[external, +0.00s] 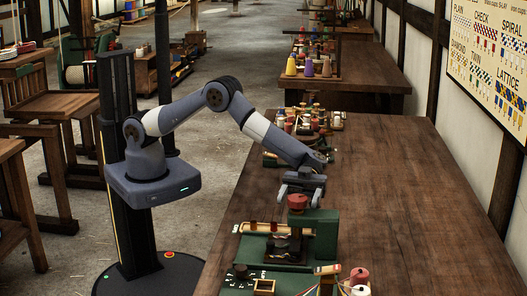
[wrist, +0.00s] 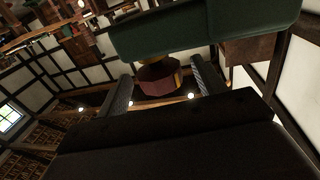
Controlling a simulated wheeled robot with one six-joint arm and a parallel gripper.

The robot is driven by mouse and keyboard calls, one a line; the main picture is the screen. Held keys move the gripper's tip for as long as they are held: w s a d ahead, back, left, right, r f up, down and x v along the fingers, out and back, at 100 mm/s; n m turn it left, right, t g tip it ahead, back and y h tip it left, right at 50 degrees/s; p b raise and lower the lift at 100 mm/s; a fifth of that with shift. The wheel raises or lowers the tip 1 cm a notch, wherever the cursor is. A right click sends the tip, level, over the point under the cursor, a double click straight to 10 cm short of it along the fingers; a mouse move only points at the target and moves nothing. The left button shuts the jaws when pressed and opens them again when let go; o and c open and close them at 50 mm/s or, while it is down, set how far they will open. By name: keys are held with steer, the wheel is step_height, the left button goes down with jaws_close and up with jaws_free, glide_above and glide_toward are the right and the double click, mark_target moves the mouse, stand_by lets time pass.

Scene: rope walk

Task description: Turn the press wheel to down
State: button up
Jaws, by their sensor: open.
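The press (external: 322,228) is a green frame at the near end of the long workbench. In the wrist view the two fingers of my gripper (wrist: 165,82) stand on either side of the wheel, with gaps visible. I cannot tell how far down the fingers reach around it. Whether the wheel is up or down does not show clearly.
The wooden workbench (external: 400,200) is bare to the right of the press. A green board with small parts and red and white spools (external: 359,276) lies in front of it. Several small coloured pieces (external: 305,122) stand behind my gripper. A pattern chart (external: 490,60) hangs on the wall.

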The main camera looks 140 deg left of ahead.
steer(key=b+v, duration=0.1)
steer(key=v, duration=0.8)
steer(key=shift+a, duration=0.1)
steer(key=p+x, duration=0.1)
steer(key=x, duration=1)
steer(key=shift+s+a+t, duration=0.1)
steer(key=shift+s+t, duration=0.05)
steer(key=shift+t, duration=0.15)
steer(key=shift+n+y, duration=0.3)
